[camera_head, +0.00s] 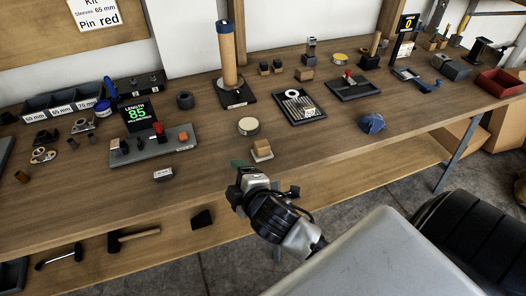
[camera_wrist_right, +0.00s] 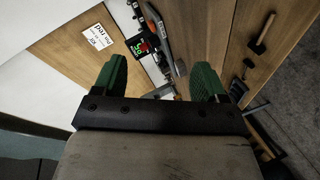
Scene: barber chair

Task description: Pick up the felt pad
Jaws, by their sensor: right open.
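I cannot tell for sure which thing is the felt pad. A small tan block (camera_head: 262,149) with a paler lower part sits near the bench's front edge, and a round cream-topped tin or disc (camera_head: 248,126) lies just behind it. My right gripper (camera_head: 238,165) is at the bench's front edge, left of and in front of the tan block, apart from it. In the right wrist view its green fingers (camera_wrist_right: 160,82) are spread with nothing held between them. My left gripper is not in view.
The wooden bench (camera_head: 207,135) holds many items. A tall cork-coloured post (camera_head: 229,58) stands behind. A dark tray (camera_head: 300,107) and blue cloth-like lump (camera_head: 372,123) lie right. A lower shelf (camera_head: 330,178) runs underneath.

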